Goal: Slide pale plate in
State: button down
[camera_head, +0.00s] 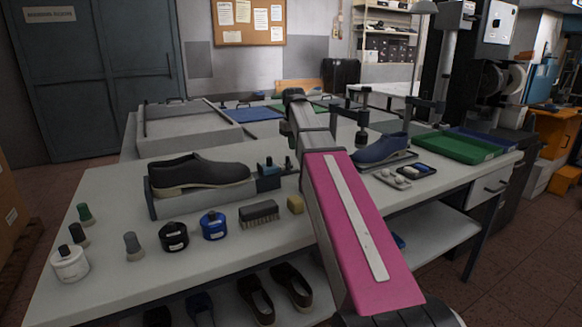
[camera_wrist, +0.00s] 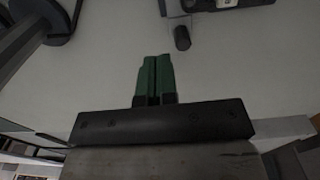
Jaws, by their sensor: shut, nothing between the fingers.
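A pale grey drawer front (camera_head: 490,185) with a dark handle sits under the right end of the bench in the head view. It is the one pale plate-like panel I can make out; whether it stands out from the frame is too small to tell. My gripper shows in the wrist view, its two green fingers (camera_wrist: 153,78) together with nothing between them. In the head view my pink arm reaches over the bench, and I cannot make out the fingers there. The drawer does not show clearly in the wrist view.
The bench (camera_head: 110,275) holds a dark shoe (camera_head: 200,173), jars, a brush (camera_head: 259,212) and a blue shoe (camera_head: 382,148). A green tray (camera_head: 455,147) lies at the right. A dark cylinder (camera_wrist: 182,38) is beyond my fingers. Floor right of the bench is open.

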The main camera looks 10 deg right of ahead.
jog(key=shift+f, duration=0.15)
dwell(0.3)
jog(key=shift+f, duration=1.75)
jog(key=shift+s+a, duration=0.3)
jog(key=shift+a, duration=0.55)
jog(key=shift+w+d, duration=0.15)
jog(key=shift+d, duration=0.2)
jog(key=shift+r, duration=0.1)
notch_tip(320, 180, up, 8)
dwell(0.9)
